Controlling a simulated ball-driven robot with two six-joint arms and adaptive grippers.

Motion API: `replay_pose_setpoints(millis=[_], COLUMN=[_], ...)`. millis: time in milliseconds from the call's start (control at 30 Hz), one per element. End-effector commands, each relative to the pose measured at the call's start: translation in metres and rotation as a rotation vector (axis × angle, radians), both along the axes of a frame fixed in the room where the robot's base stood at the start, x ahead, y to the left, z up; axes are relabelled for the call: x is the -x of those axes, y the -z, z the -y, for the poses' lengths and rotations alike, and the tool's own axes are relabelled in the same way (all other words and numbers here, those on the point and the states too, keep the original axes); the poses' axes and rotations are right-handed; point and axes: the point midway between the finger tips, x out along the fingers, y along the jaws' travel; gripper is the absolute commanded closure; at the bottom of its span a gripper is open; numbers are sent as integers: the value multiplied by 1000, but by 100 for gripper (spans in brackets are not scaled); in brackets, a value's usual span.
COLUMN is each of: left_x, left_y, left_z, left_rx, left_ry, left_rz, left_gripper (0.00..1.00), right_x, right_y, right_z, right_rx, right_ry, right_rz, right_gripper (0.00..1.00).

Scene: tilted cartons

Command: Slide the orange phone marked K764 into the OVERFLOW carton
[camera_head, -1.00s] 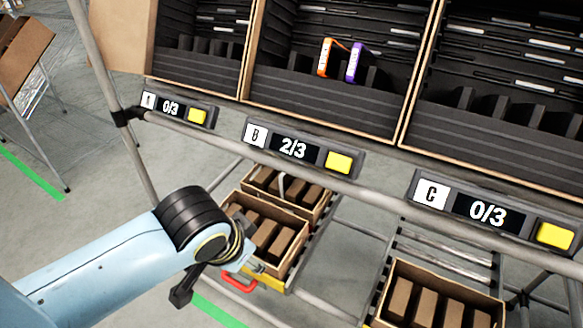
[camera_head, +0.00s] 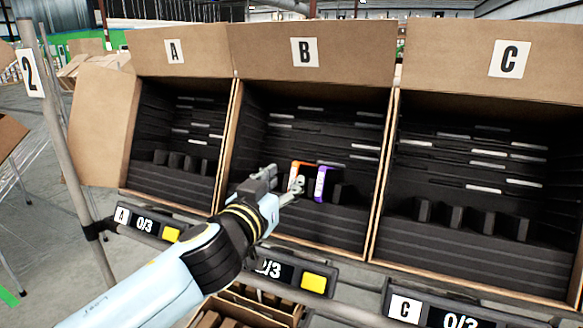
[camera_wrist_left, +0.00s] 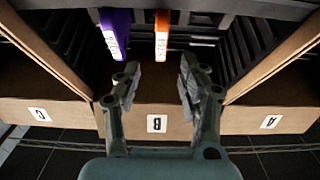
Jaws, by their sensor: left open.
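The orange phone (camera_head: 302,165) stands upright in a slot of carton B (camera_head: 258,130), just left of a purple phone (camera_head: 321,184). My left gripper (camera_head: 290,190) is in front of carton B and covers part of the orange phone. In the left wrist view, the orange phone (camera_wrist_left: 161,38) has a white label ending in 764, and the purple phone (camera_wrist_left: 114,34) is to its left. My left gripper's open fingers (camera_wrist_left: 158,85) point toward the orange phone, with nothing seen between them. No carton marked OVERFLOW shows. My right gripper is not in view.
Carton A (camera_head: 128,120) and carton C (camera_head: 450,75) flank carton B, with empty slots. Counter displays and a rail (camera_head: 350,292) run below the cartons. In the wrist view, the B flap (camera_wrist_left: 150,122) lies behind my fingers.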

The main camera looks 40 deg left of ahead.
Motion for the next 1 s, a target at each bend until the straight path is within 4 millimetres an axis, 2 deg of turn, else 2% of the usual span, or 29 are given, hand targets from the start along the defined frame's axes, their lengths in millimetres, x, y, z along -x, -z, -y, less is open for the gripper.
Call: replay_pose_setpoints(millis=[100,333,500,767,1000], left_x=[-24,-56,-65,-66,-65], left_y=[-4,-2,-1,0,0], left_z=[-6,-14,-16,-16,-16], left_rx=[0,0,0,0,0], left_ry=[-2,-2,-2,-2,-2], left_rz=[0,-1,-1,-2,-2], left_gripper=[59,59,59,59,90], right_x=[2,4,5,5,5], right_y=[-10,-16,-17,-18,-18], right_z=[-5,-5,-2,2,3], right_rx=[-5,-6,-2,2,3], right_ry=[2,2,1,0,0], right_rz=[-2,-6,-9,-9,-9], right_gripper=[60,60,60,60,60])
